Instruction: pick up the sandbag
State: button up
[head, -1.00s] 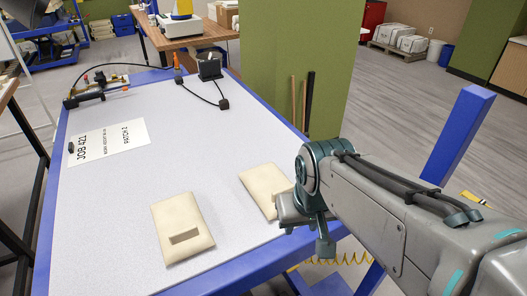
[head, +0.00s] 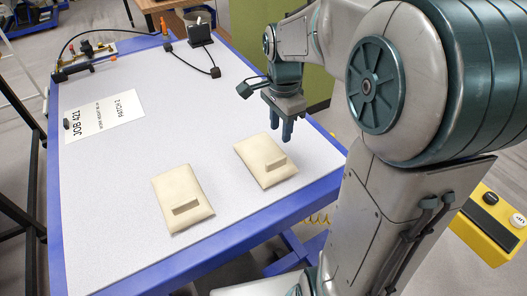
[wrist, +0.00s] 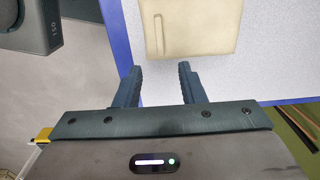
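Two cream sandbags lie flat on the table, each with a raised strip like a handle on top. One sandbag (head: 182,192) is nearer the front left. The other sandbag (head: 258,152) is to its right, close to the table's right edge. My gripper (head: 281,138) hangs fingers-down above the table, just behind and right of the right sandbag, apart from it. In the wrist view my gripper (wrist: 158,70) has its two fingers spread with nothing between them. A sandbag (wrist: 215,30) with its strip shows beyond the fingertips there, cut off by the top edge.
The table (head: 110,240) has a blue frame. A small clamp fixture (head: 85,60), cables and a black holder (head: 199,32) sit at the back. A yellow box (head: 490,222) stands at the lower right. The table's middle is clear.

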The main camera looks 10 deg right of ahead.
send_over(276, 159)
jog(key=f, duration=0.6)
jog(key=shift+d, duration=0.3)
jog(key=shift+s+a+f+p, duration=0.1)
jog(key=shift+f+p, duration=0.15)
jog(key=shift+f, duration=0.65)
jog(key=shift+w+a+f+p, duration=0.15)
jog(key=shift+f+p, duration=0.1)
jog(key=shift+f, duration=0.6)
jog(key=shift+s+a+f+p, duration=0.15)
jog(key=shift+f+p, duration=0.1)
jog(key=shift+f, duration=0.65)
grip_shut()
jog(key=shift+r, duration=0.1)
